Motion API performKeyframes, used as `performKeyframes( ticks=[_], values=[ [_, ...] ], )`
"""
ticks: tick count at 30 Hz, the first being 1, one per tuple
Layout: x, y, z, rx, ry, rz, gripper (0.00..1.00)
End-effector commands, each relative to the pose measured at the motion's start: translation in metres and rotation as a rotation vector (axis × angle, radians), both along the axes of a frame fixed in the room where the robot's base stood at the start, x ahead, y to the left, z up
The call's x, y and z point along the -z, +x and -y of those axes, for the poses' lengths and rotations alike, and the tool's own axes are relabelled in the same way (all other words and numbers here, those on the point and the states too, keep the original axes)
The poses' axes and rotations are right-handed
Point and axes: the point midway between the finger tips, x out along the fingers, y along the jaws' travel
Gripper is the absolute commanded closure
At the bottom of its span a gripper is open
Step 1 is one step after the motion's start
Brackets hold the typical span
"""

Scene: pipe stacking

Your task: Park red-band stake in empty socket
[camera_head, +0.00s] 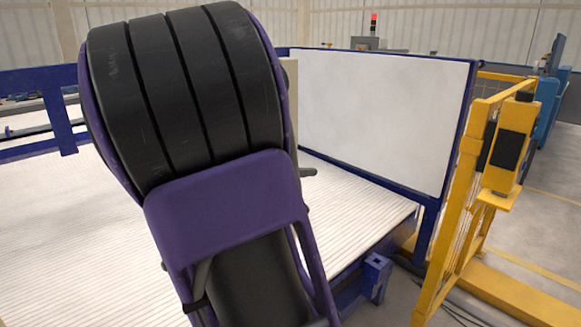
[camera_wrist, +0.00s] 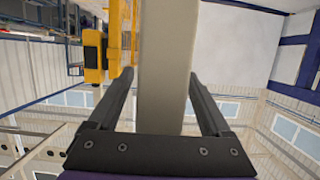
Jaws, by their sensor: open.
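A beige-grey upright post, which looks like the stake (camera_wrist: 165,45), stands between the two fingers of my gripper (camera_wrist: 160,76) in the wrist view. The fingers are open on either side of it, with a visible gap at least on the left. No red band shows. In the head view only a narrow beige strip of the stake (camera_head: 291,85) shows beside my purple and black arm, which hides most of the gripper and the stake's lower part. A blue square socket (camera_head: 376,276) sits on the frame's near right edge, with nothing standing in it.
White ribbed pipes (camera_head: 355,200) form a wide layer inside the blue frame. A white panel (camera_head: 385,115) closes the far side. A yellow fence post with a box (camera_head: 509,145) stands at right. Open floor lies beyond it.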

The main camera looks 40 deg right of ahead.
Motion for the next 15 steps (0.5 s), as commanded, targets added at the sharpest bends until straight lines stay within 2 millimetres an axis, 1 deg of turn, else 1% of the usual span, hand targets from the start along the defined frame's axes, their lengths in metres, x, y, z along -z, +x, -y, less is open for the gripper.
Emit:
performKeyframes(
  ticks=[4, 5, 6, 11, 15],
  values=[
    [-0.0001, 0.0, -0.0001, 0.0, 0.0, 0.0, 0.18],
    [-0.0001, 0.0, -0.0001, 0.0, 0.0, 0.0, 0.21],
    [-0.0002, 0.0, -0.0002, 0.0, 0.0, 0.0, 0.28],
    [-0.0002, 0.0, -0.0003, 0.0, 0.0, 0.0, 0.57],
    [-0.0002, 0.0, -0.0004, 0.0, 0.0, 0.0, 0.82]
  ],
)
